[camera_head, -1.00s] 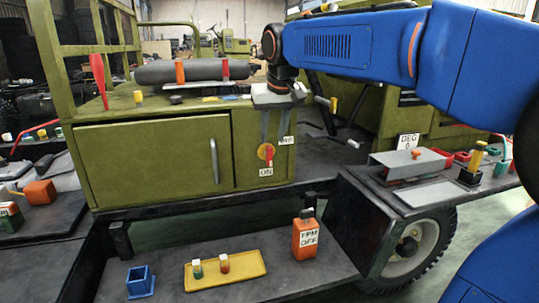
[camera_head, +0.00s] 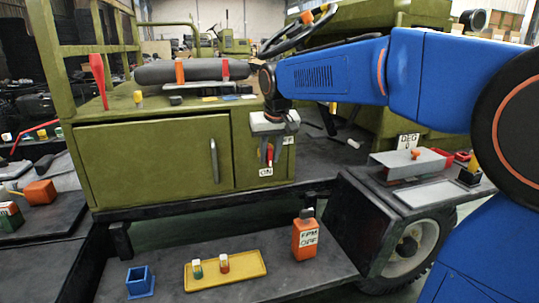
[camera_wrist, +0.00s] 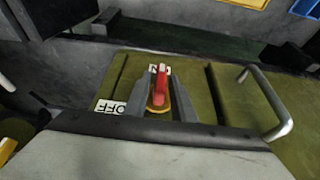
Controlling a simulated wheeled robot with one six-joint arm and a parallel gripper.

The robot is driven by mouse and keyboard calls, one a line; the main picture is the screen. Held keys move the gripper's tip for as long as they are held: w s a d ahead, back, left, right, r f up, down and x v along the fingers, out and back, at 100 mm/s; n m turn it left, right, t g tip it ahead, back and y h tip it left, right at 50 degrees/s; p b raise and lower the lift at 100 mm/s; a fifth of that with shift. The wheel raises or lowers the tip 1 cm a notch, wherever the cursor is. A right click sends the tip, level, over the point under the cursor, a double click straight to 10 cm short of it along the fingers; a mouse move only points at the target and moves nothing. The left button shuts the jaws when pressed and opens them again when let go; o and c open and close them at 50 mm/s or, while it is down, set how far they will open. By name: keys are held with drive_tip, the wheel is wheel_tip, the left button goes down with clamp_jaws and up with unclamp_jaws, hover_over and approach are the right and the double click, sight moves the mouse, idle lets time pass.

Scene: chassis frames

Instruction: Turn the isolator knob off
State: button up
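The isolator knob has a red handle on a yellow disc and sits on the green cabinet front. In the head view it (camera_head: 269,154) is partly hidden behind my gripper (camera_head: 270,150). In the wrist view the red handle (camera_wrist: 160,92) points at the ON label (camera_wrist: 159,69), and the OFF label (camera_wrist: 109,107) is to the left. In the head view the ON label (camera_head: 266,171) is below the knob and the OFF label (camera_head: 289,140) is up to the right. My gripper (camera_wrist: 160,98) is open, its two grey fingers on either side of the handle with gaps visible.
A cabinet door handle (camera_head: 214,160) stands out left of the knob; it also shows in the wrist view (camera_wrist: 268,102). Below are a yellow tray (camera_head: 225,280), a blue holder (camera_head: 140,282) and an orange FPM OFF box (camera_head: 304,240).

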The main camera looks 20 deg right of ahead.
clamp_jaws()
drive_tip(key=shift+a, duration=0.1)
drive_tip(key=h, duration=0.3)
drive_tip(key=shift+a+n+h, duration=0.2)
drive_tip(key=shift+n+h, duration=0.1)
drive_tip(key=shift+n, duration=0.1)
drive_tip(key=shift+a+f+n+t+h, duration=0.15)
drive_tip(key=shift+n+t+h, duration=0.4)
drive_tip(key=shift+h, duration=1.6)
drive_tip(key=shift+f+n+t+h, duration=0.25)
drive_tip(key=shift+n+h, duration=0.4)
drive_tip(key=shift+h, duration=1.45)
drive_tip(key=shift+a+f+n+t+h, duration=0.1)
drive_tip(key=shift+n+t+h, duration=0.45)
drive_tip(key=shift+h, duration=1.6)
